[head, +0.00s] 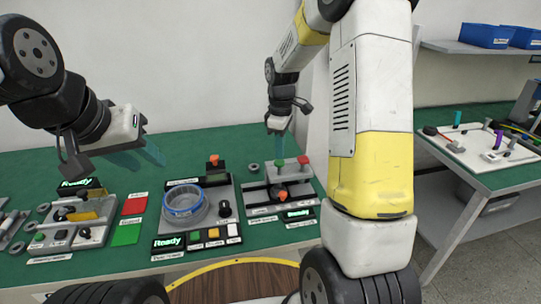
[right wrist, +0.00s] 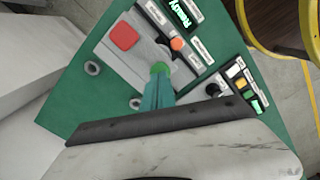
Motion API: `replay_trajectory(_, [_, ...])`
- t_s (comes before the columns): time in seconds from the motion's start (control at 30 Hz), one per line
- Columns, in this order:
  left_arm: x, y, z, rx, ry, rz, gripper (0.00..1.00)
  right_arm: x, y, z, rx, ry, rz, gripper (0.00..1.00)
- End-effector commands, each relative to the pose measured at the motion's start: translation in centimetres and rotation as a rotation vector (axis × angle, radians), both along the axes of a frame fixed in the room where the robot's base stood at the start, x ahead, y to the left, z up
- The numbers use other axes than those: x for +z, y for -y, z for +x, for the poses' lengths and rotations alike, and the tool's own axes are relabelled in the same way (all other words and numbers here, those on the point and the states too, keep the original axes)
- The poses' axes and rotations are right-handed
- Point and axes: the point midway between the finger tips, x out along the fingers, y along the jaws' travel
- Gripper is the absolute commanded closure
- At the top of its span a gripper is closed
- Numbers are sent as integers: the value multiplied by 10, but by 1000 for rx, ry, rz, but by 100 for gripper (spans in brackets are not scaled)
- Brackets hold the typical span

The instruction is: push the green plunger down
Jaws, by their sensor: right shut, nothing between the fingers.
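The green plunger (head: 279,164) stands upright on the grey press station at the right of the bench in the head view. A red plunger (head: 303,160) stands to its right. My right gripper (head: 279,144) points down, shut and empty, just above the green plunger. In the right wrist view the closed fingertips (right wrist: 159,84) overlap the green plunger top (right wrist: 159,68); whether they touch it I cannot tell. The red plunger shows there as a red square top (right wrist: 123,36). My left gripper (head: 148,157) hangs over the left part of the bench, away from the plungers, its finger gap unclear.
An orange knob (head: 280,196) sits at the front of the press station, above a lit "Ready" display (head: 298,214). A station with a blue-rimmed ring (head: 184,204) stands to the left. Red (head: 134,205) and green (head: 126,233) pads lie farther left.

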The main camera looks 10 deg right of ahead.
Motion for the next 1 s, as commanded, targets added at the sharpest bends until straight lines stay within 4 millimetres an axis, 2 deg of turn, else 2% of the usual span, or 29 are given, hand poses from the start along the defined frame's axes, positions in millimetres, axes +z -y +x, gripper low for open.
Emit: replay_trajectory(1.0, [0, 0, 0, 0, 0, 0, 64, -28, 0, 0, 0, -1, 0, 100])
